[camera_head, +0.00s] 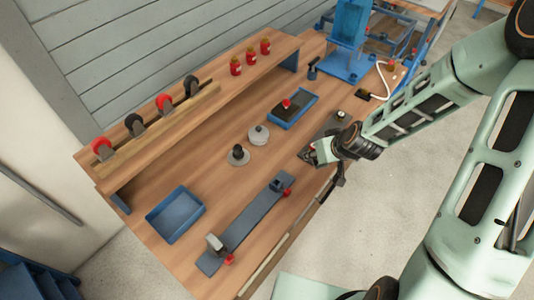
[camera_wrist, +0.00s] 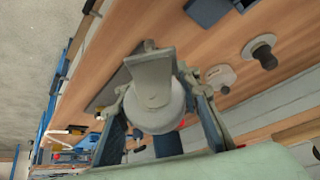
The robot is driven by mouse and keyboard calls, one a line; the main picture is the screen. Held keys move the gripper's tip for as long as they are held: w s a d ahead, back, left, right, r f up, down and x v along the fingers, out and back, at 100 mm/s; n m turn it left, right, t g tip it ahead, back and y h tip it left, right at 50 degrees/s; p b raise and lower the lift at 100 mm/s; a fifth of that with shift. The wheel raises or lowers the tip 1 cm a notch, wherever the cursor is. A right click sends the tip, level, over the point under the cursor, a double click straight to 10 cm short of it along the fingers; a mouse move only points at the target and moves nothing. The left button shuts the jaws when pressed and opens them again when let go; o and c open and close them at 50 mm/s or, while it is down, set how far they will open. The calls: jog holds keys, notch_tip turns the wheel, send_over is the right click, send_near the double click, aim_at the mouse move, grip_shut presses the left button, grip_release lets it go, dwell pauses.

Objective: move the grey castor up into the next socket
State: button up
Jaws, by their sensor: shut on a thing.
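The grey castor, a pale wheel (camera_wrist: 155,108) under a grey metal fork and plate, fills the middle of the wrist view. My gripper (camera_wrist: 160,120) is shut on it, with a blue-grey finger on each side. In the head view my gripper (camera_head: 316,154) is over the right front part of the bench, by a dark grey plate (camera_head: 324,136). The castor is mostly hidden there. I cannot tell whether it touches the plate. No socket can be clearly made out.
Red and black wheels (camera_head: 134,124) stand in a row on a wooden rail on the shelf. Two round weights (camera_head: 258,134), an empty blue tray (camera_head: 175,215), a blue tray (camera_head: 303,117) and a long grey plate with clamps (camera_head: 243,222) are on the bench.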

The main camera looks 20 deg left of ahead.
jog(key=s+a+r+n+g+y+p, duration=0.25)
jog(key=s+a+n, duration=0.55)
jog(key=a, duration=0.5)
jog(key=shift+g, duration=0.25)
jog(key=shift+w+d+f+b, duration=0.1)
jog(key=shift+w+f+b, duration=0.05)
jog(key=shift+f+b, duration=1)
jog(key=shift+w+f+b, duration=0.1)
jog(key=shift+f+b, duration=1)
jog(key=shift+b, duration=0.05)
jog(key=shift+f, duration=0.1)
jog(key=shift+f+b, duration=0.85)
jog(key=shift+b, duration=0.1)
jog(key=shift+f, duration=0.15)
jog(key=shift+f+b, duration=0.75)
jog(key=shift+b, duration=0.1)
jog(key=shift+f+b, duration=0.4)
jog(key=shift+b, duration=0.05)
